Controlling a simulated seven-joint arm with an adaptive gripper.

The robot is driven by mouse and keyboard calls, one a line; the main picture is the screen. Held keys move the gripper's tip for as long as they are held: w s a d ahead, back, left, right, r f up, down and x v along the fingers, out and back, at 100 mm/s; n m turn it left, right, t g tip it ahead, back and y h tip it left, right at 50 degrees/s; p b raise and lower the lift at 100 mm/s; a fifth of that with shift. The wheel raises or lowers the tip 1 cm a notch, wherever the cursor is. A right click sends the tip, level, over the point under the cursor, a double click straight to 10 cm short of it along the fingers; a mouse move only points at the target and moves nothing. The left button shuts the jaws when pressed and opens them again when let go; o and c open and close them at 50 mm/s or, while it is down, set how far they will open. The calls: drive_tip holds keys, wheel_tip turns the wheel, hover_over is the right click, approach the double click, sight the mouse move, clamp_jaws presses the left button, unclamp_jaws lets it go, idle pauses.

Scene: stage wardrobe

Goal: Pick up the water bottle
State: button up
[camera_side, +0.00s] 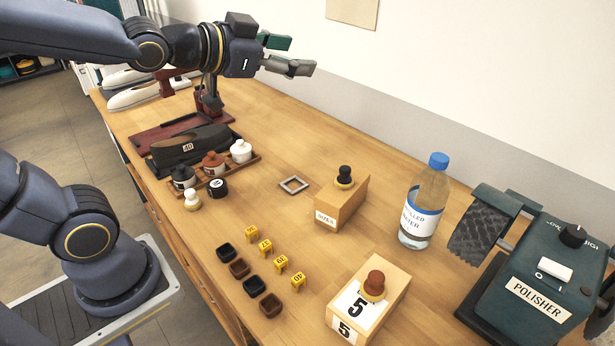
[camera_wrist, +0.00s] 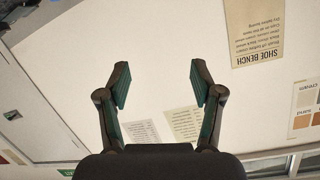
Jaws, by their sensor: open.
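The water bottle (camera_side: 424,203) stands upright on the wooden bench at the right, near the wall. It is clear plastic with a blue cap and a white and blue label. My gripper (camera_side: 302,55) is open and empty, high above the back part of the bench, up and to the left of the bottle. In the wrist view my gripper (camera_wrist: 163,88) has its two fingers spread apart and faces the wall. The bottle is not in the wrist view.
A green polisher (camera_side: 535,270) stands right of the bottle. Wooden blocks with knobs stand left (camera_side: 342,197) and in front (camera_side: 367,300) of it. Small dark cups (camera_side: 239,268), yellow number tags (camera_side: 265,247) and a rack of jars (camera_side: 213,163) occupy the bench's left side.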

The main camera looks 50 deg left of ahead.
drive_tip(key=w+d+f+m+t+h, duration=0.1)
drive_tip(key=w+d+m+t+h, duration=0.1)
drive_tip(key=w+d+m+h, duration=0.25)
drive_tip(key=g+h, duration=0.3)
drive_tip(key=h, duration=0.3)
approach(438, 163)
drive_tip(key=shift+n, duration=0.55)
drive_tip(key=w+d, duration=0.1)
drive_tip(key=w+d+f, duration=0.1)
drive_tip(key=w, duration=0.1)
drive_tip(key=w+d+f, duration=0.1)
drive_tip(key=shift+w+f, duration=0.1)
drive_tip(key=shift+w, duration=0.25)
drive_tip(key=x, duration=0.3)
drive_tip(key=r+x, duration=0.1)
drive_tip(key=x, duration=0.1)
drive_tip(key=shift+w+a, duration=0.15)
drive_tip(key=shift+w, duration=0.35)
clamp_jaws()
